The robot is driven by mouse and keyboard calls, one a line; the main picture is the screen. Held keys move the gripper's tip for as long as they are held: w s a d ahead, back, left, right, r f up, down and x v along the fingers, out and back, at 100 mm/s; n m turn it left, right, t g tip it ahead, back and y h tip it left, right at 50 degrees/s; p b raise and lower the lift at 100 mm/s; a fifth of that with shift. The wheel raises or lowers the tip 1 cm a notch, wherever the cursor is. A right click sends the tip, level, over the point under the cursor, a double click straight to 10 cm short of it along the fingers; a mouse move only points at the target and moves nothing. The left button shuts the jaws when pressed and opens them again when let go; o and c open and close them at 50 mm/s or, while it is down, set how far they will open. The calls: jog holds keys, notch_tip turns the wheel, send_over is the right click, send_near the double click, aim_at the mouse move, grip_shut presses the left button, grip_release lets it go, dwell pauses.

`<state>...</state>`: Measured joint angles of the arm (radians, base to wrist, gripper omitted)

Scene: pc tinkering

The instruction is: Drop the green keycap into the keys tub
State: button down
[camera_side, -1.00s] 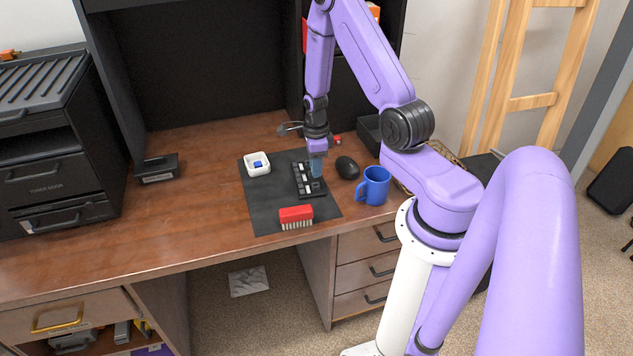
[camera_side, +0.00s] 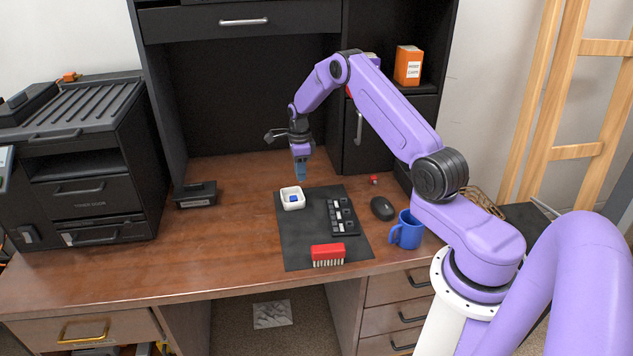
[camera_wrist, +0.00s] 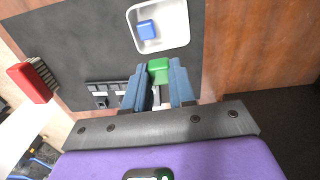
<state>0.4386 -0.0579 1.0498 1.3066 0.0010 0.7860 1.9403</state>
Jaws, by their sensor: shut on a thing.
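My gripper (camera_side: 300,178) is above and just behind the white keys tub (camera_side: 292,205) in the side view. In the wrist view my gripper (camera_wrist: 158,82) is shut on the green keycap (camera_wrist: 158,68), which sits between the blue fingertips. The keycap is too small or hidden to make out in the side view. The tub (camera_wrist: 180,38) is just beyond the fingertips in the wrist view. A blue keycap (camera_wrist: 147,29) lies inside it. The tub stands at the back left of the dark mat (camera_side: 310,245).
A small black keypad (camera_side: 342,216) lies on the mat, right of the tub. A red brush (camera_side: 328,252) lies at the mat's front. A black mouse (camera_side: 382,208) and a blue mug (camera_side: 408,230) stand to the right.

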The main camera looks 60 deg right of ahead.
jog(key=w+r, duration=0.2)
jog(key=w, duration=0.2)
jog(key=shift+s+a+f, duration=0.1)
jog(key=shift+a+f, duration=0.05)
jog(key=shift+f, duration=1.55)
jog(key=shift+a+f, duration=0.1)
jog(key=shift+f, duration=1.55)
jog(key=c, duration=0.9)
grip_release()
jog(key=shift+o, duration=0.2)
notch_tip(320, 180, up, 18)
jog(key=shift+f, duration=0.25)
